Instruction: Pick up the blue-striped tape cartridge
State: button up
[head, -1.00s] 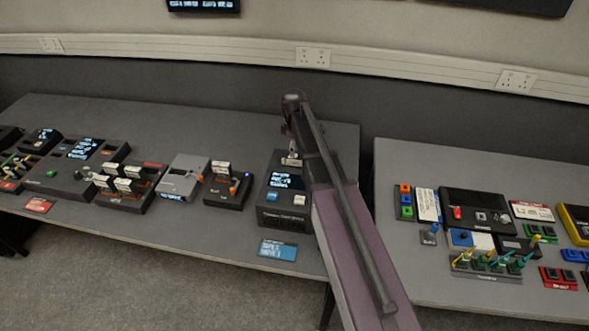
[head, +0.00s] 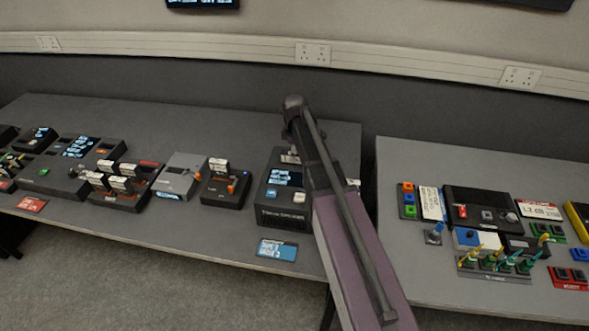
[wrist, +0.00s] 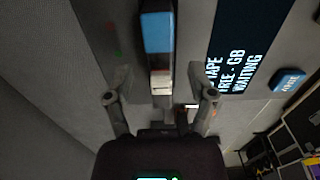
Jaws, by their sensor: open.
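In the wrist view the blue-striped tape cartridge (wrist: 157,34) is a narrow block with a blue face and a pale end. It lies ahead of my gripper (wrist: 160,97), roughly in line with the gap between the fingers. The fingers are spread wide, one on each side, and no contact with the cartridge shows. In the head view my arm covers much of the area around the dark box with a screen (head: 268,212), and I cannot make out the cartridge there for certain.
The wrist view shows a lit screen (wrist: 238,60) and a blue button (wrist: 288,82) right of the cartridge. In the head view a grey unit (head: 180,175) and a black unit with a white-topped piece (head: 222,190) stand to the left. A blue label card (head: 276,250) lies in front.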

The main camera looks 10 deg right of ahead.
jog(key=shift+f, duration=0.45)
dwell(0.3)
grip_shut()
